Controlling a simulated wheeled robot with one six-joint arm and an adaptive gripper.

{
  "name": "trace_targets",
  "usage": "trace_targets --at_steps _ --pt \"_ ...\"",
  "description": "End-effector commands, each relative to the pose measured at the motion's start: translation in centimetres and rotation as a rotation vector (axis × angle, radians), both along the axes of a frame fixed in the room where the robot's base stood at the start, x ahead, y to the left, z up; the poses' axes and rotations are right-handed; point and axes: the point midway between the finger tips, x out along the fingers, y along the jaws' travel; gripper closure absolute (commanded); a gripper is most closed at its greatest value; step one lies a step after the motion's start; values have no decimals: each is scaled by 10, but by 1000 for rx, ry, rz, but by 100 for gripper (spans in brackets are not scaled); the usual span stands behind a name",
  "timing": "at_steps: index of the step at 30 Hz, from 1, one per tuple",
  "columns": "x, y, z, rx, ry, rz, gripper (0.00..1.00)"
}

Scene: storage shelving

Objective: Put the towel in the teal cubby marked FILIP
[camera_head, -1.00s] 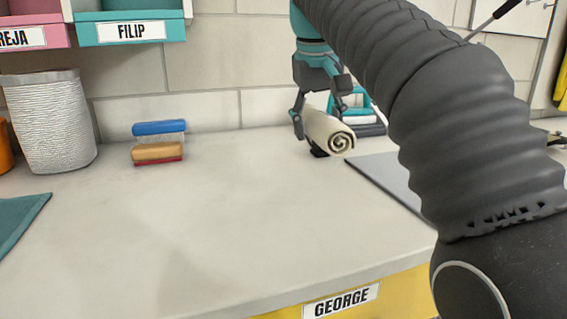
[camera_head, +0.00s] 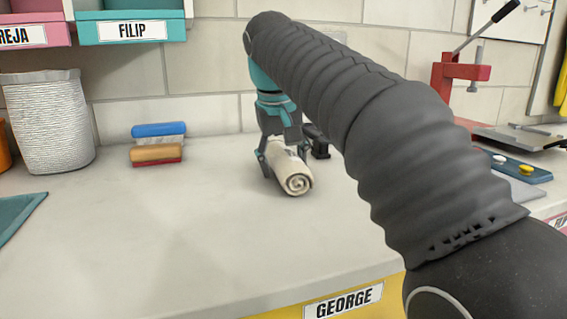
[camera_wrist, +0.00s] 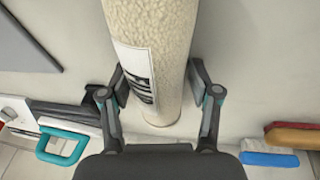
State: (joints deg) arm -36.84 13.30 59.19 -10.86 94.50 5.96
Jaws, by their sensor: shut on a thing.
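The towel is a cream roll (camera_head: 294,176) with a spiral end, at the middle of the counter in the head view. My gripper (camera_head: 280,158) points down and is shut on it from both sides. In the wrist view the towel (camera_wrist: 150,40) stretches up between the two fingers of my gripper (camera_wrist: 163,100), with a black-and-white label on its side. I cannot tell whether it touches the counter. The teal cubby marked FILIP (camera_head: 125,30) is at the upper left of the head view; only its front and lower part show.
A pink cubby (camera_head: 30,37) adjoins the teal one. A white textured basket (camera_head: 50,120) and stacked brushes (camera_head: 158,142) stand below, at the left. A red press (camera_head: 460,72) and a blue board (camera_head: 515,165) are at the right.

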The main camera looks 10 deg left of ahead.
Motion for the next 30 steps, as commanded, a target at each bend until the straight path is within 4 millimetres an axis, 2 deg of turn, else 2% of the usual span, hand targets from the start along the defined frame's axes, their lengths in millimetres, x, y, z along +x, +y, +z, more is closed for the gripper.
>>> trace_targets --at_steps 5,6,8,20,25,30 --pt "0 0 -1 0 0 0 88" --pt "0 0 -1 0 0 0 28" --pt "0 0 -1 0 0 0 13" --pt "0 0 3 0 0 0 11" --pt "-5 1 23 1 -2 0 11" --pt "-15 2 57 1 -1 2 11"
